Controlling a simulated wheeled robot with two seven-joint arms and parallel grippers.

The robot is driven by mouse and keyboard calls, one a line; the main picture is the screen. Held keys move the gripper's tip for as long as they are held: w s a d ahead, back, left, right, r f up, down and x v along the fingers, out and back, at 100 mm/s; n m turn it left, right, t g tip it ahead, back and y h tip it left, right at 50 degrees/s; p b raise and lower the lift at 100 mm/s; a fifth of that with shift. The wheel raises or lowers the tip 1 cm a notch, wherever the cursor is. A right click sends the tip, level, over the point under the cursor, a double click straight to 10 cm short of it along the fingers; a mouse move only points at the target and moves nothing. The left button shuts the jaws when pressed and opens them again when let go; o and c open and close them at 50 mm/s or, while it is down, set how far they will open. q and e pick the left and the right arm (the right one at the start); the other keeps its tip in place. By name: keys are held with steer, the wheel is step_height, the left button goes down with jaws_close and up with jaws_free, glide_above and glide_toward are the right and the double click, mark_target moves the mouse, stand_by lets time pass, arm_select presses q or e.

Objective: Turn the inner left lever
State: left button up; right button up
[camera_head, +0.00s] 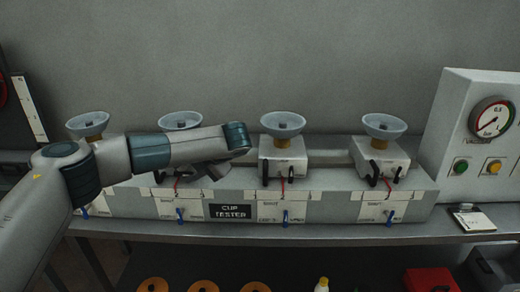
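A long grey cup tester (340,205) stands on the bench with a row of stations. Each station has a pale cup on top and a small blue lever low on the front. The inner left lever (180,214) is the second blue one from the left, on a white plate, and hangs roughly downward. My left arm reaches in from the left across the two left stations. My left gripper (212,171) is above and right of that lever, apart from it in the picture. Its fingers are dark and foreshortened, so their opening is unclear. My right gripper is out of view.
Other blue levers are at the far left (84,212), inner right (285,217) and far right (390,215). A gauge panel (455,130) with green and yellow buttons stands at the right. Orange rings (203,287) and a red box (430,280) lie below the bench.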

arm_select(q)
steer(key=shift+a+r+n+g+h+p, duration=0.25)
steer(key=shift+h+p, duration=1)
steer(key=shift+p, duration=1.1)
steer(key=shift+a+r+n+h+p, duration=0.3)
steer(key=shift+h+p, duration=0.9)
steer(key=shift+p, duration=1.1)
steer(key=shift+a+r+n+g+h+p, duration=0.15)
steer(key=shift+n+h+p, duration=0.2)
steer(key=shift+h+p, duration=1.45)
steer(key=h+p, duration=0.1)
steer(key=p, duration=0.3)
steer(key=shift+a+f, duration=0.1)
steer(key=shift+a, duration=0.1)
steer(key=b+v, duration=0.8)
steer(key=v, duration=0.9)
steer(key=s+d+f+m+g+h, duration=0.1)
steer(key=s+d+h, duration=0.4)
steer(key=d, duration=0.7)
steer(key=s+d+f+m+g+h, duration=0.1)
steer(key=s+d+h, duration=0.4)
steer(key=d, duration=0.7)
steer(key=shift+s+d+f+g+h, duration=0.15)
steer(key=shift+d+f+g+h, duration=0.05)
steer(key=shift+f+g+h, duration=0.4)
steer(key=shift+d, duration=0.1)
